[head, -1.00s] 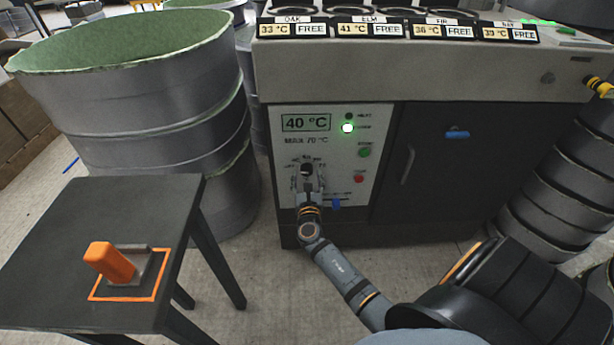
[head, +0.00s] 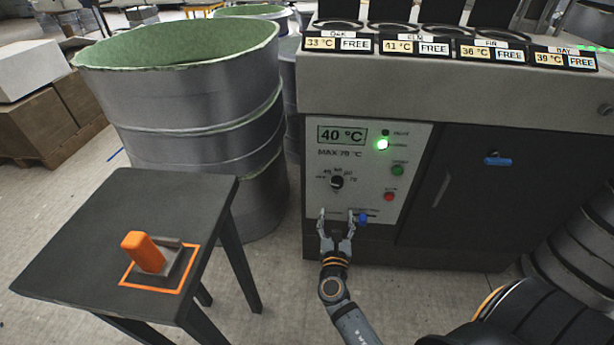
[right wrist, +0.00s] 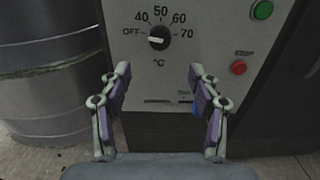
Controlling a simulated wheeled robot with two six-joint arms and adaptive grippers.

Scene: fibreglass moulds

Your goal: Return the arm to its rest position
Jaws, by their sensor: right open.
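My right gripper (head: 337,222) is open and empty in front of the lower part of the oven's control panel, below the black dial (head: 337,182). In the right wrist view the two fingers (right wrist: 160,95) are spread apart with nothing between them, and the dial (right wrist: 159,37) shows beyond them, its pointer turned toward the left side of the scale. My left gripper does not show in either view.
A dark stool (head: 80,240) stands at left with an orange-handled tool (head: 146,252) in an orange square. A large grey drum (head: 190,120) stands behind it. A red stop button (head: 389,196) and a blue part (head: 362,218) are near the gripper.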

